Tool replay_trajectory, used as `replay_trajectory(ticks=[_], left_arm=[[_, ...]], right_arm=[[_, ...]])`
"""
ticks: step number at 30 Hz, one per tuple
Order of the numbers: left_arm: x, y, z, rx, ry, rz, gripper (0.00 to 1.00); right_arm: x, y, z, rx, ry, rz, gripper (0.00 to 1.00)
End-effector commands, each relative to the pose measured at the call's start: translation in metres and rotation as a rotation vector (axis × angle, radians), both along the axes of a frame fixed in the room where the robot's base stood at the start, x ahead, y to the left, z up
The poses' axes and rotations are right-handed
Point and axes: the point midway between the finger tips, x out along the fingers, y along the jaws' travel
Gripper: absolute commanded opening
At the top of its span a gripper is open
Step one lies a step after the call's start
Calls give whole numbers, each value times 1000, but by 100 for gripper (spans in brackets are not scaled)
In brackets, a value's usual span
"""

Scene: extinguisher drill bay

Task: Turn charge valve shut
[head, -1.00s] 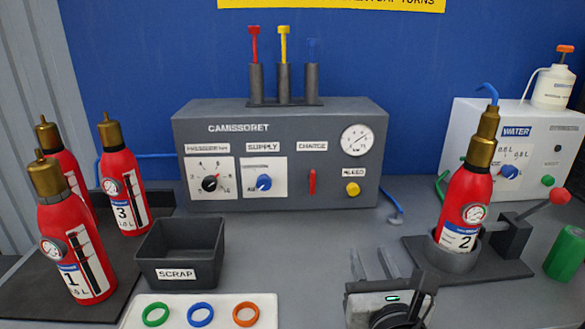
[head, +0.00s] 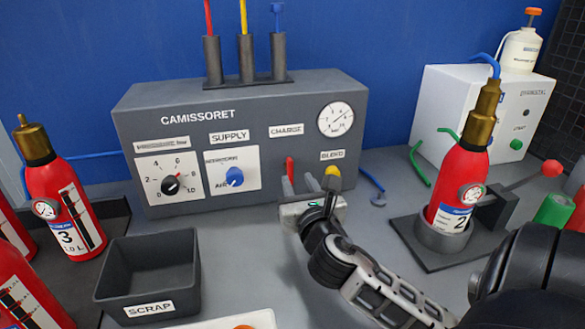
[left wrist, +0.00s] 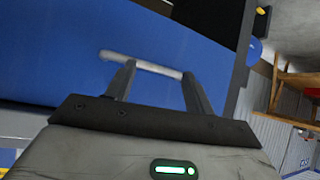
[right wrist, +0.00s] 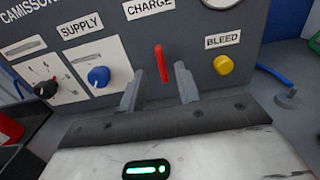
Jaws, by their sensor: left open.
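The red charge lever (head: 290,168) stands upright on the grey panel under the CHARGE label, and shows in the right wrist view (right wrist: 160,63). My right gripper (head: 299,180) is in front of the panel at this lever. In the right wrist view its two fingers (right wrist: 160,66) are apart, one to each side of the lever, with gaps visible; it is not clamped. In the head view the right finger partly hides the lever's surroundings. My left gripper (left wrist: 158,69) is open, with a pale bar behind its fingertips; it is out of the head view.
The yellow bleed knob (right wrist: 223,64) is close to the right of the right fingers. The blue supply knob (head: 234,176) is to the left. Extinguisher 2 (head: 460,180) stands in a holder at right. The scrap bin (head: 150,275) is on the bench at front left.

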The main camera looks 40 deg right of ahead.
Motion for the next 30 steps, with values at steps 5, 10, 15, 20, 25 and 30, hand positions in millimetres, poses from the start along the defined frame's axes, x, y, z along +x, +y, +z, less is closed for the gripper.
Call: replay_trajectory(ticks=[5, 10, 15, 20, 25, 30], left_arm=[[2, 0, 2, 3, -3, 0, 53], [2, 0, 1, 4, -1, -1, 53], [2, 1, -1, 6, 2, -1, 53], [2, 1, -1, 6, 1, -1, 53], [2, 1, -1, 6, 0, -1, 53], [3, 1, 1, 4, -3, 0, 53]], right_arm=[[28, -15, 1, -2, -1, -1, 33], [42, -23, 0, 0, 0, 0, 33], [46, -25, 0, -1, 0, 1, 33], [45, -25, -1, -1, 0, 1, 33], [45, -25, -1, 0, 1, 1, 0], [45, -25, -1, 0, 1, 1, 0]])
